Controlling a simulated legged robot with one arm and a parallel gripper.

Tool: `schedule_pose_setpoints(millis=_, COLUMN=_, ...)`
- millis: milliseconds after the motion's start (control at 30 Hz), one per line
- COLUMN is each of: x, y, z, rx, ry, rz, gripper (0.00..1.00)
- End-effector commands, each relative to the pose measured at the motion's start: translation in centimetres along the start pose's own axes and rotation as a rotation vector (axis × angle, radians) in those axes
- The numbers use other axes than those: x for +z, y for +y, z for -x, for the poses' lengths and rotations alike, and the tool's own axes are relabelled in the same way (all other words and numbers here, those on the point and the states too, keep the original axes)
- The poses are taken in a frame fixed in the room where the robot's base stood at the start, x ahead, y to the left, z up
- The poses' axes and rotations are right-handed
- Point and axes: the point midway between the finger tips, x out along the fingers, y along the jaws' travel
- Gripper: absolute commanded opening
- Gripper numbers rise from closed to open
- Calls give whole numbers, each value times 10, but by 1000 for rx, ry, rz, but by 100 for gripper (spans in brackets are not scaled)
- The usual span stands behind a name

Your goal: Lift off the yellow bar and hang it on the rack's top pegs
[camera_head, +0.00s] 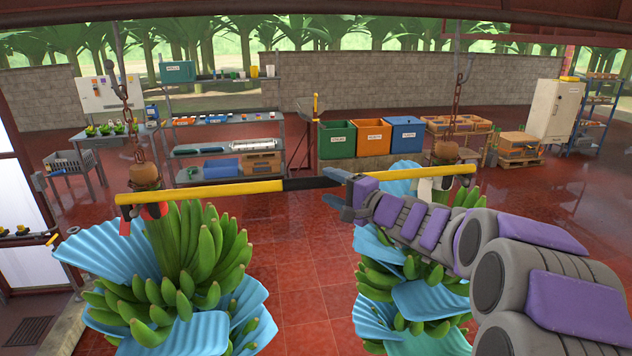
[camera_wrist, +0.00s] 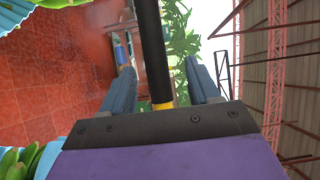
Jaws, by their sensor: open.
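The yellow bar (camera_head: 230,189) runs level between two hanging banana stems, with a black middle section. Its left end is beside the left stem (camera_head: 185,260) and its right end beside the right stem (camera_head: 410,275). My gripper (camera_head: 342,190) is at the right part of the black section. In the wrist view the bar (camera_wrist: 152,50) passes between the two open fingers of my gripper (camera_wrist: 162,85), with gaps on both sides. Whether the bar touches the palm is unclear. No rack with top pegs can be made out with certainty.
Chains (camera_head: 127,110) with hooks hold the stems from above. Blue sheets (camera_head: 110,255) wrap the bunches. Behind stand a metal shelf (camera_head: 225,135), green, orange and blue bins (camera_head: 370,137), and a white cabinet (camera_head: 553,112). Red tiled floor (camera_head: 300,270) is open between the stems.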

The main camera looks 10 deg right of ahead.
Motion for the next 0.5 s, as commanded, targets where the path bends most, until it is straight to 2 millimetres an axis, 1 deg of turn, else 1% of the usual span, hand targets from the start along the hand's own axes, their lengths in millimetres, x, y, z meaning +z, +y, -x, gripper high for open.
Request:
schedule_pose_setpoints(millis=100, x=4, y=0, z=-8, rx=1, ry=-2, rz=3, gripper=61)
schedule_pose_setpoints(millis=233, x=4, y=1, z=-18, rx=2, ry=-2, rz=4, gripper=61)
schedule_pose_setpoints(millis=400, x=0, y=7, z=-40, rx=1, ry=-3, rz=2, gripper=61)
schedule_pose_setpoints(millis=500, x=0, y=6, z=-51, rx=0, ry=-2, rz=3, gripper=61)
